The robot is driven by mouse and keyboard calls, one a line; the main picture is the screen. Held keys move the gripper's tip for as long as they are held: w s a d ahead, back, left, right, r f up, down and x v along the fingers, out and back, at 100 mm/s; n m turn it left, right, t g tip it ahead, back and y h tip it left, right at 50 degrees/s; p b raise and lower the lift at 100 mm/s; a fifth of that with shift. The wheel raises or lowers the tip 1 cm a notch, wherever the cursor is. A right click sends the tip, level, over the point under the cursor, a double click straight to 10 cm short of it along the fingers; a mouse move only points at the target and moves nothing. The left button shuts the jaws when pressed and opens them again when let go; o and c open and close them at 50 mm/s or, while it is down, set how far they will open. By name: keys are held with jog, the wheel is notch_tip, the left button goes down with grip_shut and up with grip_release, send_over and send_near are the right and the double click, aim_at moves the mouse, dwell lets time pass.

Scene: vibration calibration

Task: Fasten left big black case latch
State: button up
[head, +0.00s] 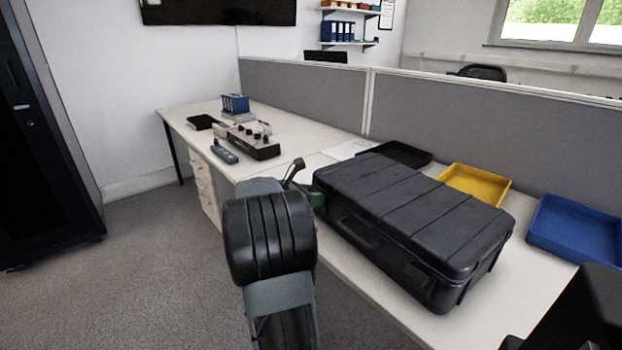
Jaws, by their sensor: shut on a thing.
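The big black case (415,215) lies on the desk with its lid down and its handle (357,233) on the front side. My arm rises in front of the case's left end. My gripper (314,196) shows only in part, as a green and dark piece at the case's left front corner, where it touches or nearly touches the case. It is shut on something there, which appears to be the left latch. The latch itself is hidden behind my arm and gripper, so its position cannot be told.
Behind the case are a black tray (405,152), a yellow tray (476,181) and a blue tray (577,226). A device with knobs (252,145) and a grey-blue handheld item (224,152) lie on the far desk. A grey partition (480,125) borders the desk. The floor at left is clear.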

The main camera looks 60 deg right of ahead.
jog(key=r+y+p, duration=0.1)
jog(key=p, duration=0.3)
jog(key=shift+s+d+t, duration=0.1)
jog(key=shift+t, duration=0.2)
jog(key=shift+y+p, duration=0.5)
jog(key=shift+p, duration=0.25)
jog(key=shift+f+p, duration=0.25)
jog(key=shift+p, duration=0.05)
jog(key=o, duration=0.9)
jog(key=p+v, duration=0.1)
jog(key=v, duration=0.6)
jog(key=p+v, duration=0.1)
jog(key=v, duration=0.5)
jog(key=shift+s+r, duration=0.1)
jog(key=shift+r, duration=0.45)
